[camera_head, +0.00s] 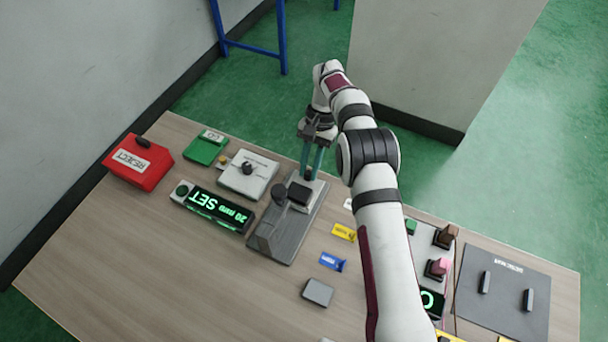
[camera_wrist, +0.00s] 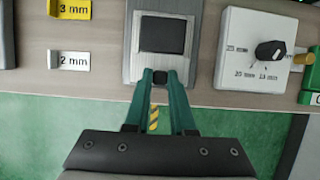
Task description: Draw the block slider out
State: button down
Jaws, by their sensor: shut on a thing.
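The block slider is a grey metal fixture (camera_head: 279,241) near the far edge of the table. My gripper (camera_head: 309,173) reaches down at the fixture's far end. In the wrist view my gripper's green fingers (camera_wrist: 160,80) are shut on a small dark knob (camera_wrist: 160,76) at the plate's near edge. The inner faces of the fingertips are hidden.
A white dial box (camera_head: 247,176) and a lit display (camera_head: 211,208) stand left of the fixture. Yellow (camera_head: 344,232) and blue (camera_head: 333,262) labels and a grey block (camera_head: 318,292) lie to the right. Bare table lies left of the near end.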

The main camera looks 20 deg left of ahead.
aim_at(307, 175)
jog(key=shift+w, duration=0.25)
jog(key=c, duration=0.8)
grip_release()
jog(key=shift+o, duration=0.2)
notch_tip(307, 175, up, 4)
jog(key=shift+f, duration=0.2)
jog(key=w+d+r, duration=0.1)
jog(key=d+r, duration=0.6)
jog(key=d, duration=0.4)
jog(key=shift+d+r, duration=0.25)
jog(key=shift+d, duration=0.1)
